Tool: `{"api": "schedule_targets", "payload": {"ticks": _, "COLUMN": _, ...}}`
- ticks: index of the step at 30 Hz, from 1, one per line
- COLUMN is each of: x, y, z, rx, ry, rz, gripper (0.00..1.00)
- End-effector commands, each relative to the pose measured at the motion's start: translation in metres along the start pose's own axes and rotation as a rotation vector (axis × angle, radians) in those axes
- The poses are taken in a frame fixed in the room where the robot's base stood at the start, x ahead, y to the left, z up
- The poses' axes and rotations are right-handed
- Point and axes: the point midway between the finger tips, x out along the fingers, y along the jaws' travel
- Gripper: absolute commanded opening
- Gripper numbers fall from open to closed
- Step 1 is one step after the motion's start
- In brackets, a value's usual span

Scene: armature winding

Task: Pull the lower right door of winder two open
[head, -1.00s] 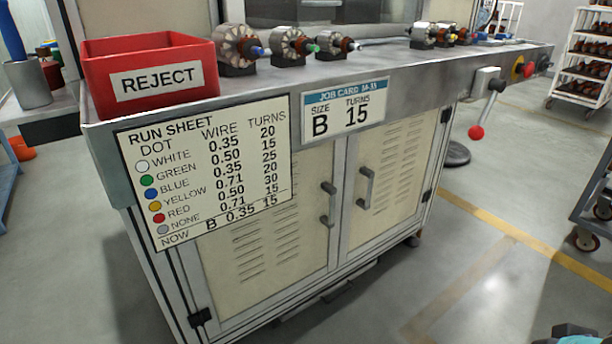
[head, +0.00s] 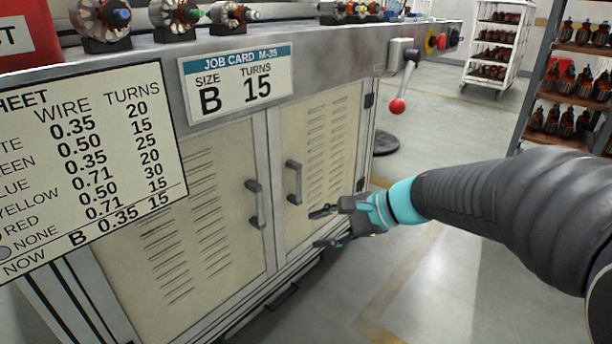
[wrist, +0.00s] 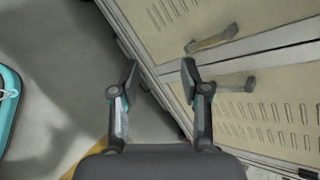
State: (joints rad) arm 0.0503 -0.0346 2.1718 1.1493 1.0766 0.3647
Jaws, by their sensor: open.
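The lower right door (head: 325,150) of the machine cabinet is a cream panel with vent slots, and it looks shut. Its grey bar handle (head: 294,183) stands upright near the seam beside the left door. In the wrist view that handle (wrist: 234,86) is to the right of the fingers. My gripper (head: 323,228) is open and empty, apart from the handle, below and right of it in the head view. Both fingers of my gripper (wrist: 160,78) show in the wrist view with nothing between them. No label naming winder two is visible.
The left door (head: 190,220) looks shut, with its own handle (head: 255,204). A red-knobbed lever (head: 398,104) sticks out at the bench's right end. A brown rack (head: 570,90) and a white trolley (head: 497,48) stand behind. The floor before the right door is open.

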Motion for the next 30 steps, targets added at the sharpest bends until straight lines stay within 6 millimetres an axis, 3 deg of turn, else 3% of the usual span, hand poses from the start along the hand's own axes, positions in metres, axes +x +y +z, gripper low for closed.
{"api": "schedule_targets", "payload": {"ticks": 3, "x": 0.028, "y": -0.029, "z": -0.037, "rx": 0.218, "ry": -0.096, "rz": -0.117, "gripper": 0.46}}
{"api": "schedule_targets", "payload": {"ticks": 9, "x": 0.059, "y": -0.078, "z": -0.106, "rx": 0.561, "ry": -0.251, "rz": -0.329, "gripper": 0.46}}
{"api": "schedule_targets", "payload": {"ticks": 16, "x": 0.074, "y": -0.108, "z": -0.176, "rx": 0.822, "ry": -0.373, "rz": -0.513, "gripper": 0.46}}
{"api": "schedule_targets", "payload": {"ticks": 21, "x": 0.077, "y": -0.116, "z": -0.197, "rx": 0.893, "ry": -0.408, "rz": -0.569, "gripper": 0.46}}
{"api": "schedule_targets", "payload": {"ticks": 30, "x": 0.106, "y": -0.138, "z": -0.195, "rx": 0.898, "ry": -0.414, "rz": -0.573, "gripper": 0.46}}
